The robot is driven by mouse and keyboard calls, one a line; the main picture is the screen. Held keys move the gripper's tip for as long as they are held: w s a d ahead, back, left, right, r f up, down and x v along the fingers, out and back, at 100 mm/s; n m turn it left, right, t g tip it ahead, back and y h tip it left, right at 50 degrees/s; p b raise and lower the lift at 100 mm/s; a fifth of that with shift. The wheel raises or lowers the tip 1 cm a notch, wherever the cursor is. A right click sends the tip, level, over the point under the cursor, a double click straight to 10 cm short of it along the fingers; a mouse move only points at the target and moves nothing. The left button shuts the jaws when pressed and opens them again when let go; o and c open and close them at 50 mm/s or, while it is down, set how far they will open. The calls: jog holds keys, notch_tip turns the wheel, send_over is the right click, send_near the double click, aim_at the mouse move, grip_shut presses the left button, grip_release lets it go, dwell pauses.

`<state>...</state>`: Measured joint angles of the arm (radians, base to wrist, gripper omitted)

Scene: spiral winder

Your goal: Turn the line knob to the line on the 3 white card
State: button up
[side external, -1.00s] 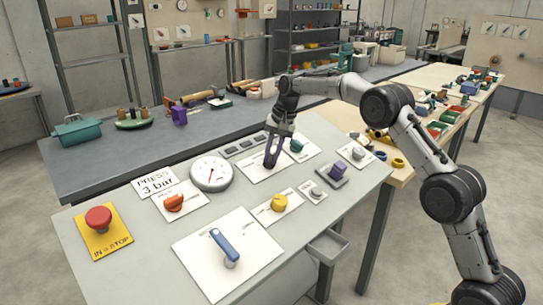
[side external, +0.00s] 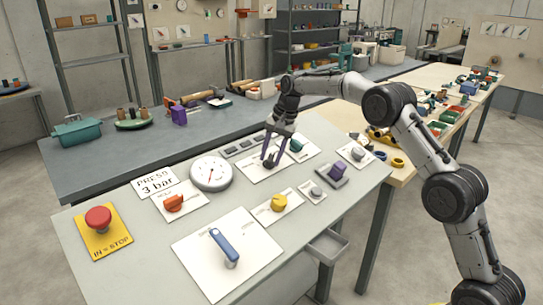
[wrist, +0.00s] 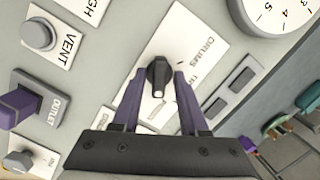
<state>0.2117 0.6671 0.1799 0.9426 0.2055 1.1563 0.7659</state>
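A black knob (wrist: 158,78) with a pale end on its pointer stands on a white card (wrist: 196,36) lettered DRUMS in the wrist view. My gripper (wrist: 160,76) is open, with one purple finger on each side of this knob and small gaps between. In the side external view my gripper (side external: 272,163) is low over a white card (side external: 252,174) and mostly hides the knob. No label reading "line" can be made out. A white card (side external: 157,184) reads "PRESS 3 bar" beside a round gauge (side external: 211,172).
Around it on the grey panel are a teal knob (side external: 296,145), a yellow knob (side external: 279,202), a purple knob (side external: 336,170), an orange knob (side external: 174,202), a blue lever (side external: 224,245) and a red stop button (side external: 98,218).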

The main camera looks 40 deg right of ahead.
dwell(0.3)
jog(key=v, duration=1.3)
jog(key=shift+s+d+r, duration=0.1)
jog(key=shift+r, duration=0.3)
